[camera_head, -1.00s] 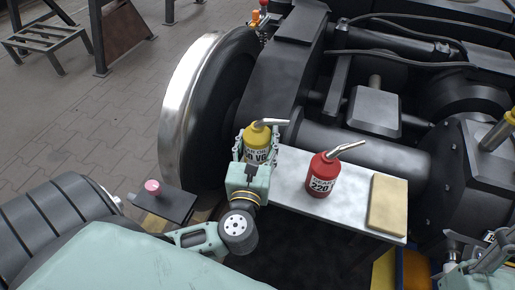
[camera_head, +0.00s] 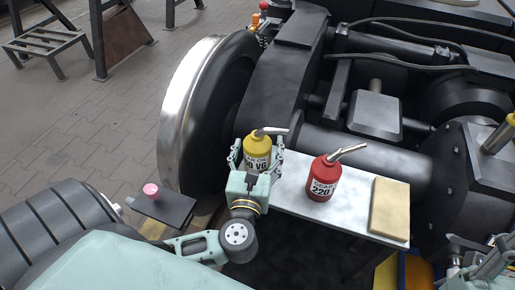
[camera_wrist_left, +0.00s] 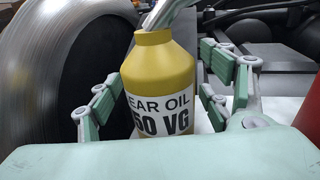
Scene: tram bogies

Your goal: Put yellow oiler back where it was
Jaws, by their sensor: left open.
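The yellow oiler (camera_head: 257,148) stands upright at the left end of the grey metal table (camera_head: 294,187), its metal spout pointing right. In the left wrist view the oiler (camera_wrist_left: 160,85) shows a white label reading "EAR OIL" and "50 VG". My left gripper (camera_head: 257,158) is open around the oiler, one finger on each side. In the left wrist view the left gripper (camera_wrist_left: 163,95) shows gaps between its fingers and the bottle. The oiler's base is hidden behind the gripper body. Part of my right gripper (camera_head: 488,262) shows at the lower right edge; its fingers are unclear.
A red oiler (camera_head: 322,180) stands on the table to the right of the yellow one. A tan block (camera_head: 390,208) lies at the table's right end. A large wheel (camera_head: 205,110) rises close behind and left of my left gripper. The bogie frame (camera_head: 360,160) borders the table's back.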

